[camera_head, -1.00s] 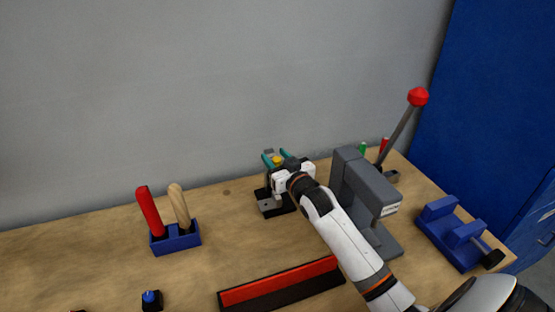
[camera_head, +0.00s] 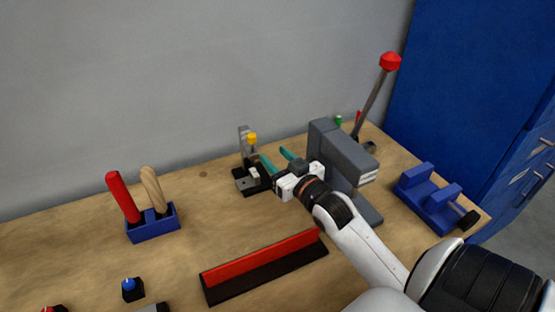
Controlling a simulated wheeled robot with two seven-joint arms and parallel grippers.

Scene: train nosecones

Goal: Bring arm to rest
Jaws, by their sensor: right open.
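My right arm comes in from the lower right over the wooden table (camera_head: 100,262). Its gripper (camera_head: 277,158) is open, with two teal fingers apart and nothing seen between them. The grey lever press (camera_head: 338,150), with a red-knobbed lever (camera_head: 389,62), stands just right of the gripper. My left gripper is not in view.
A blue holder (camera_head: 152,228) carries a red and a wooden handle. A red and black bar (camera_head: 262,264) lies in front of the gripper. A blue vise (camera_head: 428,203) sits at the right edge. A blue cabinet (camera_head: 465,90) stands behind.

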